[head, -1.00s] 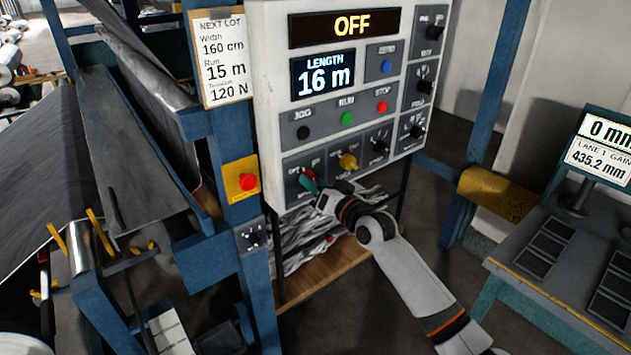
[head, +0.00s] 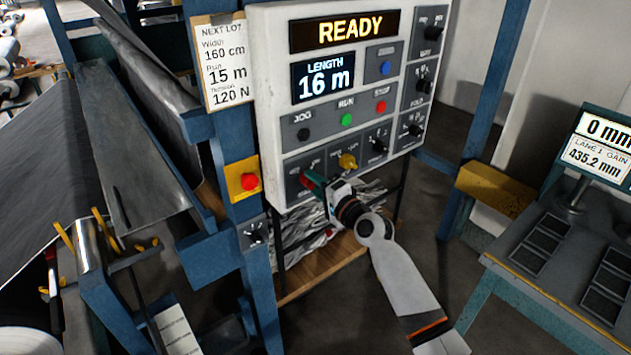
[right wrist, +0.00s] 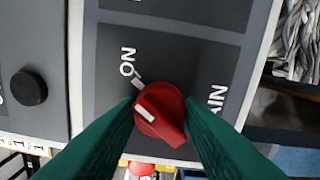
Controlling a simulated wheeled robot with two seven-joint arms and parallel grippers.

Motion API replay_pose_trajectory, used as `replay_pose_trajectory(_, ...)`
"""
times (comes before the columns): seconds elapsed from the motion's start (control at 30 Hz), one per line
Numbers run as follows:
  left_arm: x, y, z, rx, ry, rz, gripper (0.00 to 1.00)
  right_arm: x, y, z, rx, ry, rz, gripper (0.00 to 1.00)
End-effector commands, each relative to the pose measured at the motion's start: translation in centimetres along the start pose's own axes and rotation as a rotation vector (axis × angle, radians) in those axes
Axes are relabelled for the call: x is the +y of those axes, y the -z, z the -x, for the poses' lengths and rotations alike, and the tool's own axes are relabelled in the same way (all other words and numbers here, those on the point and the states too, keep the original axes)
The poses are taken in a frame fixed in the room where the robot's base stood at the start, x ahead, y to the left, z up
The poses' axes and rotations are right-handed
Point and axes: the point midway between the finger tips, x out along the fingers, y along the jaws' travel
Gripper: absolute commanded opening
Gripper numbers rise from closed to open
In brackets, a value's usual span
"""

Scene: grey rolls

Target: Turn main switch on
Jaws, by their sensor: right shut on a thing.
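The main switch is a red rotary knob (right wrist: 162,113) on a dark panel of the white control box (head: 268,120). In the right wrist view its white pointer mark is turned toward the ON label, and the MAIN label is to its right. My right gripper (head: 313,182) is at the lower left of the box, its green fingers shut on the knob from both sides. In the head view the fingers hide most of the knob. The box's top display (head: 350,31) reads READY. My left gripper is not in view.
JOG, RUN and STOP buttons are above. A red button on a yellow plate (head: 243,179) is on the blue post to the left. A bench with a readout (head: 597,150) stands at right.

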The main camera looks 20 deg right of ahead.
Motion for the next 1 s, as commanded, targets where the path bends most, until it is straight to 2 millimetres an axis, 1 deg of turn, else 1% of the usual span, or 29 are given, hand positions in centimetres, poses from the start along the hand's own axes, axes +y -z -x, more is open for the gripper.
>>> replay_pose_trajectory(0.13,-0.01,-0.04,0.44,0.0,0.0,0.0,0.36,0.11,-0.03,0.0,-0.001,-0.001,-0.082,0.12)
replay_pose_trajectory(0.33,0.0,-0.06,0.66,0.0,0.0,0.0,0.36,0.06,-0.05,0.01,-0.001,0.0,-0.146,0.12)
replay_pose_trajectory(0.9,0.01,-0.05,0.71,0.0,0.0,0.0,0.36,-0.01,-0.01,0.01,0.0,0.0,-0.173,0.12)
replay_pose_trajectory(0.93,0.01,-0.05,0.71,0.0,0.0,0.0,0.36,-0.01,-0.01,0.0,0.0,0.0,-0.173,0.4)
replay_pose_trajectory(1.0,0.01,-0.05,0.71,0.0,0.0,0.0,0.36,-0.01,0.0,0.0,0.0,0.0,-0.172,0.51)
